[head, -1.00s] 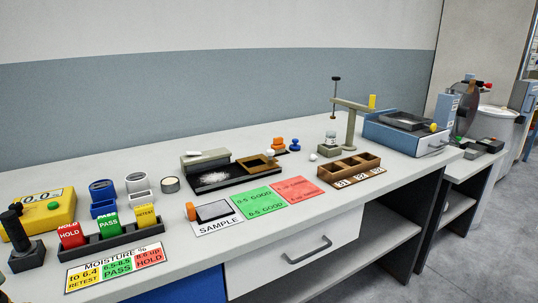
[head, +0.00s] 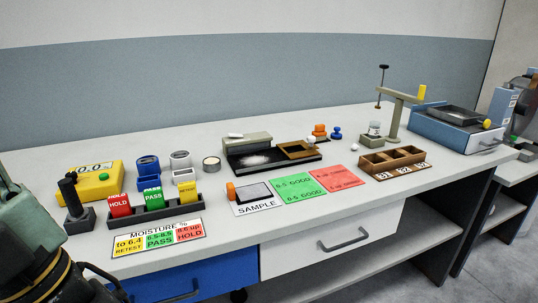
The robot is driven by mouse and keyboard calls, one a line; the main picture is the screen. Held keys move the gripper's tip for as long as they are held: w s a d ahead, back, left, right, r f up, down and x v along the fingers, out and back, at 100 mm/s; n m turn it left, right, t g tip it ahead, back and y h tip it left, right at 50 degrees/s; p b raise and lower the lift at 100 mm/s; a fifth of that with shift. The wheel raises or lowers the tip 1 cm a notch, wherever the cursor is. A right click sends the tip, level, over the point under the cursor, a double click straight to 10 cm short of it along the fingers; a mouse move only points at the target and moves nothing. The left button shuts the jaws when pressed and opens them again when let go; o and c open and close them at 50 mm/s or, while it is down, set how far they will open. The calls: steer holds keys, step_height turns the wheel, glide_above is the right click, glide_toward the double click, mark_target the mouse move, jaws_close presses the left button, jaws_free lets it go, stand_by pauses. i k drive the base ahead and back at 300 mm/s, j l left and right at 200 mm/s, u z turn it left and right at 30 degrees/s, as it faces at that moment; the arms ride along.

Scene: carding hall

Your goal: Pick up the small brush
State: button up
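I cannot clearly make out the small brush in the head view. A small pale piece (head: 236,135) lies on top of a grey block at the back of a black tray (head: 282,164), but it is too small to tell what it is. The tray also holds white fluff (head: 256,159) and a wooden frame (head: 298,150). A small orange piece (head: 231,191) stands at the left edge of the SAMPLE card (head: 257,208), beside a dark-rimmed grey pad. My gripper is out of view; only part of my arm shows at the lower left.
Near my arm are a yellow meter (head: 95,188), a black-handled tool (head: 75,205) and a rack of coloured blocks (head: 160,212). A wooden compartment box (head: 390,163), a post stand (head: 393,118) and a blue scale-like device (head: 455,133) stand right.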

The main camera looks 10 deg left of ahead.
mark_target(319, 132)
steer(key=i+l+u, duration=0.25)
steer(key=l, duration=0.35)
steer(key=i+l+u, duration=0.25)
steer(key=l, duration=0.4)
steer(key=l+u, duration=0.2)
steer(key=l, duration=0.45)
steer(key=i+l+u, duration=0.1)
steer(key=l+u, duration=0.15)
steer(key=l, duration=0.45)
steer(key=i+l+u, duration=0.2)
steer(key=l, duration=0.3)
steer(key=i, duration=0.8)
